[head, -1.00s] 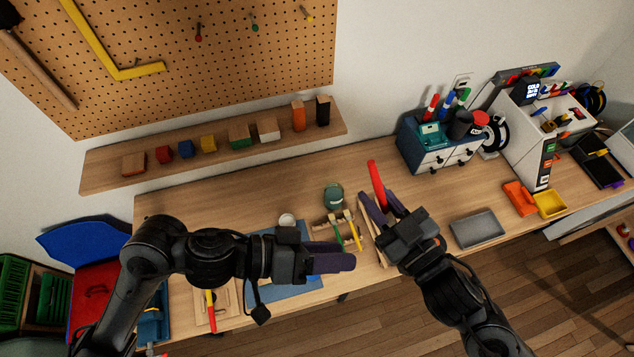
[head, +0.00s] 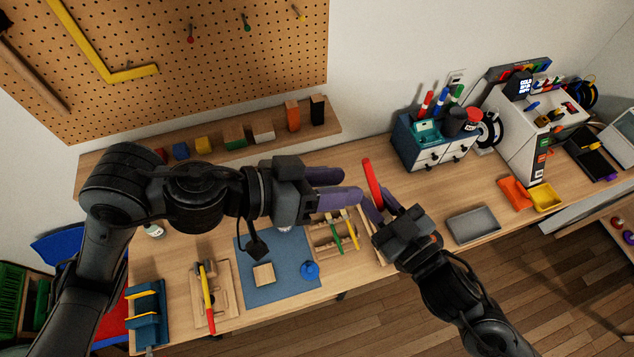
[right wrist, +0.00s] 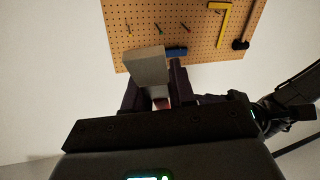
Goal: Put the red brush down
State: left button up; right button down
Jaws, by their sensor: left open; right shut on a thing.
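The red brush (head: 371,182) is held by my right gripper (head: 372,212) above the table, its red handle pointing up and away in the head view. The right fingers are shut on its lower part and hide it. In the right wrist view, a pale blocky piece (right wrist: 148,66) shows beyond the fingers, with a bit of red below it; I cannot tell whether the block is part of the brush. My left gripper (head: 352,186) is open and empty, with its purple fingertips just left of the brush. I cannot tell whether they touch it.
A wooden rack (head: 320,237) with green and yellow handled tools stands below the grippers. A blue mat (head: 250,290) bears a wooden block (head: 263,274) and a blue round piece (head: 310,270). A grey tray (head: 473,224) lies to the right. The wooden table between tray and drawer unit (head: 420,145) is clear.

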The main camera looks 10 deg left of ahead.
aim_at(368, 183)
pick_arm(q)
jog(key=x, duration=0.8)
jog(key=shift+w+d, duration=0.1)
jog(key=shift+d, duration=0.1)
grip_shut()
pick_arm(e)
jog(key=c, duration=0.9)
grip_release()
jog(key=shift+o, duration=0.2)
